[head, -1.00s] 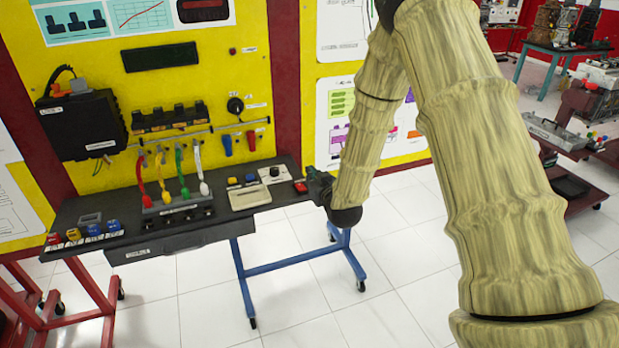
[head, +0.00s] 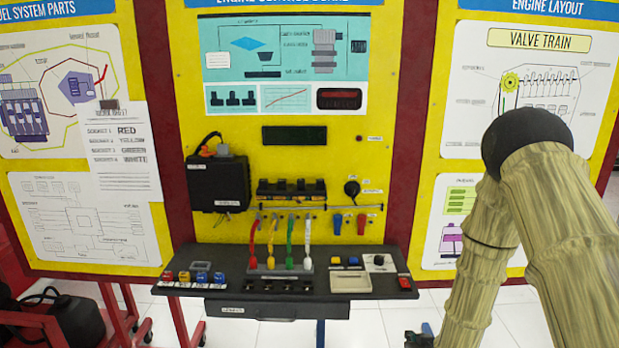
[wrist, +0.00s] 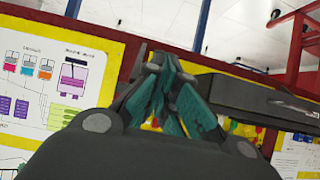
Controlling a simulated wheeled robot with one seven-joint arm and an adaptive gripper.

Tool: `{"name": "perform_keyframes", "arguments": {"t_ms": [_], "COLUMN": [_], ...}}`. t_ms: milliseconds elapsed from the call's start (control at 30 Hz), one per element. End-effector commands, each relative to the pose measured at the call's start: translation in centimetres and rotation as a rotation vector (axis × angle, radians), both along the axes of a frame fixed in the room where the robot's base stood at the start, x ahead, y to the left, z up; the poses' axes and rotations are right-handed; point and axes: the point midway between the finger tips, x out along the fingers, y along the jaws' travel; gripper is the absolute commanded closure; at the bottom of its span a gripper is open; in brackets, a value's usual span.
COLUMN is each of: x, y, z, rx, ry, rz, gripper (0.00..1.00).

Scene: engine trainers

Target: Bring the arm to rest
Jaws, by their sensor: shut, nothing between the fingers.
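My gripper shows in the wrist view (wrist: 168,95) as dark links with teal fingers drawn together, with nothing between them. In the head view, part of my gripper (head: 418,340) shows at the bottom edge, low and to the right of the bench shelf. It is apart from the shelf there. My arm, in a pale wood-like cover, folds down along the right side of the head view. Its lower end is cut off by the frame.
The dark bench shelf (head: 385,290) holds colored plugs, cables and switches (head: 355,262) below the yellow board (head: 335,150). A printed sheet (head: 120,150) hangs left of it. Red legs (head: 125,315) stand lower left. White floor (head: 385,325) is open below the shelf.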

Motion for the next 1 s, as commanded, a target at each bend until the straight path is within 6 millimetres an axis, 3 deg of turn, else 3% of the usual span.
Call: {"name": "perform_keyframes", "arguments": {"t_ms": [33,200,367,500,700,800,900,1000], "x": [-2.3,-9.8,-17.7,-25.2,-35.1,-38.4,-40.4,-41.2], "y": [0.6,2.1,3.4,4.4,5.4,5.7,5.9,5.9], "z": [-2.3,-8.5,-13.2,-16.2,-18.5,-18.9,-18.9,-19.0], "rx": [0.004,0.014,0.018,0.021,0.020,0.019,0.018,0.017], "ry": [0.065,0.270,0.466,0.640,0.862,0.938,0.984,1.001], "rz": [0.002,0.003,0.002,0.000,-0.004,-0.006,-0.008,-0.009], "gripper": [1.00,1.00,1.00,1.00,1.00,1.00,1.00,1.00]}}
